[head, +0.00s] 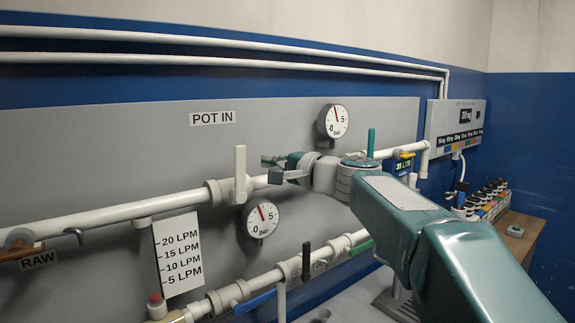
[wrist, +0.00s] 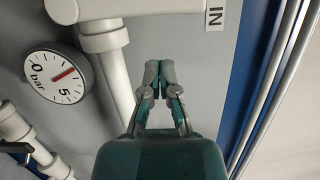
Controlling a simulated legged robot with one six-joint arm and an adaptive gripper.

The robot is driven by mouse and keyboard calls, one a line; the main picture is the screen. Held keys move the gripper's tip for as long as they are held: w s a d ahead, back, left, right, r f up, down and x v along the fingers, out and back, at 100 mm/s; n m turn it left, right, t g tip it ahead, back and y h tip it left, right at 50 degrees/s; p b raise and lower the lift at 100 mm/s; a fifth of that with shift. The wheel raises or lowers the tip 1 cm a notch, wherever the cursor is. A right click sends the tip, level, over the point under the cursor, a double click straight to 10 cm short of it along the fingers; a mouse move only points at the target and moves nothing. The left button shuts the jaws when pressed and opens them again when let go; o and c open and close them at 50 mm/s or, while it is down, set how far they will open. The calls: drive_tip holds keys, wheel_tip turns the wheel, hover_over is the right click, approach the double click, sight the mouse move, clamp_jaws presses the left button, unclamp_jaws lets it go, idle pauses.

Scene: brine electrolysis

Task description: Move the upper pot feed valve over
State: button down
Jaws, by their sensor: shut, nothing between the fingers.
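The upper pipe (head: 140,209) carries a white valve with an upright white lever (head: 240,172), left of my gripper in the head view. Its round collar (head: 218,192) sits on the pipe. My gripper (head: 270,168) is just right of the lever, in front of the pipe, and apart from the lever. In the wrist view my gripper (wrist: 159,72) has its fingertips together with nothing between them. The white valve collar (wrist: 105,37) is to the upper left there, beside the fingers. A teal upright lever (head: 371,142) stands farther right on the same pipe.
A gauge (head: 262,220) hangs below the upper pipe and another gauge (head: 333,121) sits above. The POT IN label (head: 212,118) is on the grey panel (head: 80,140). A lower pipe (head: 265,280) with valves runs beneath. A flow-rate card (head: 178,254) hangs at left.

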drive_tip(key=shift+n, duration=0.5)
drive_tip(key=shift+s+a+r, duration=0.1)
drive_tip(key=shift+s+a, duration=0.5)
drive_tip(key=shift+a, duration=0.3)
drive_tip(key=shift+s+a+r, duration=0.1)
drive_tip(key=shift+s+a, duration=0.45)
drive_tip(key=shift+a, duration=0.3)
drive_tip(key=v, duration=1.2)
drive_tip(key=s+f+n+g+h, duration=0.35)
drive_tip(key=s+f+h, duration=0.25)
drive_tip(key=s+f, duration=0.65)
drive_tip(key=s+d+f+n+g+h, duration=0.1)
drive_tip(key=s+d+f+h, duration=0.1)
drive_tip(key=s+d+f, duration=0.1)
drive_tip(key=s+d+f+n+g+h, duration=0.1)
drive_tip(key=s+d+f+n+h, duration=0.1)
drive_tip(key=s+f, duration=0.3)
drive_tip(key=s+d+f+n+g+h, duration=0.1)
drive_tip(key=s+d+f+h, duration=0.2)
drive_tip(key=f, duration=0.5)
drive_tip(key=shift+s+d+f+h, duration=0.3)
drive_tip(key=shift+s+d+f, duration=0.05)
drive_tip(key=shift+s+f, duration=0.05)
